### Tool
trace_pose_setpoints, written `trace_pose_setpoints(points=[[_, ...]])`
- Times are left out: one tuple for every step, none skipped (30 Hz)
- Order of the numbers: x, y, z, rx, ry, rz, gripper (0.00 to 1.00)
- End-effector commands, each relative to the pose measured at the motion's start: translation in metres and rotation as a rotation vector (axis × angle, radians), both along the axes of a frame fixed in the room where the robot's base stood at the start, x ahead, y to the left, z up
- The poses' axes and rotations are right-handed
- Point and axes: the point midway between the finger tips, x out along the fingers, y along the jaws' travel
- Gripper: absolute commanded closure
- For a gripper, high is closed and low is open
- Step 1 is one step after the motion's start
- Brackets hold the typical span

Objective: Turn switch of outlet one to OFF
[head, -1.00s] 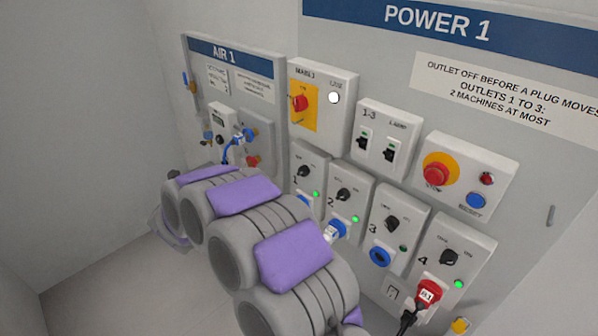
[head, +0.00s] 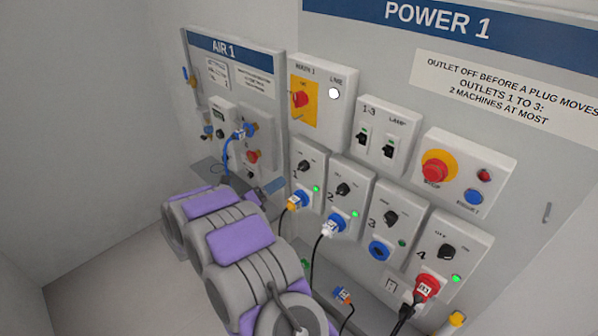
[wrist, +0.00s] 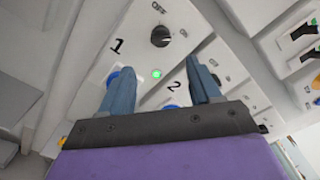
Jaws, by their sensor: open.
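Outlet one's panel (head: 313,178) is on the wall, left in the row of outlets. Its black rotary switch (head: 303,166) sits above a lit green lamp (head: 316,189) and a blue socket holding a blue and yellow plug (head: 297,201). In the wrist view the switch (wrist: 160,36) is ahead of my gripper (wrist: 158,72), beyond the fingertips and apart from them. The label OFF shows near it; I cannot tell exactly where the knob points. The lit lamp (wrist: 156,74) shows between the fingers. My gripper is open and empty. My arm mostly hides it in the head view.
Outlet two (head: 347,200) is close on the right, with a blue plug and lit lamp. Outlets three (head: 398,219) and four (head: 451,260) follow. The main switch (head: 301,99) is above, the AIR 1 panel (head: 238,80) at left. Cables hang below the outlets.

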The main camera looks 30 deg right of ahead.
Motion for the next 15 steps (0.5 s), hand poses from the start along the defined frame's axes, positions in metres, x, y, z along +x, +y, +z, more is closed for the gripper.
trace_pose_setpoints(points=[[0.003,-0.01,0.0,-0.002,-0.001,-0.003,0.37],[0.005,-0.016,0.0,-0.002,-0.001,-0.004,0.37],[0.007,-0.022,0.0,-0.003,-0.001,-0.004,0.37],[0.008,-0.028,0.0,-0.003,-0.001,-0.005,0.37],[0.01,-0.033,0.0,-0.003,-0.001,-0.005,0.37],[0.013,-0.039,0.0,-0.003,-0.001,-0.005,0.37],[0.015,-0.044,0.0,-0.002,-0.001,-0.004,0.37],[0.017,-0.049,-0.001,-0.002,-0.001,-0.003,0.37],[0.019,-0.056,-0.001,-0.001,0.0,-0.002,0.37],[0.021,-0.062,-0.001,0.0,0.0,-0.003,0.37],[0.022,-0.067,-0.001,0.0,0.0,-0.004,0.37],[0.024,-0.073,-0.001,0.0,0.0,-0.004,0.37],[0.026,-0.078,-0.001,-0.001,0.001,-0.004,0.37],[0.027,-0.082,-0.001,-0.001,0.001,-0.003,0.37],[0.029,-0.087,-0.001,-0.001,0.001,-0.003,0.37]])
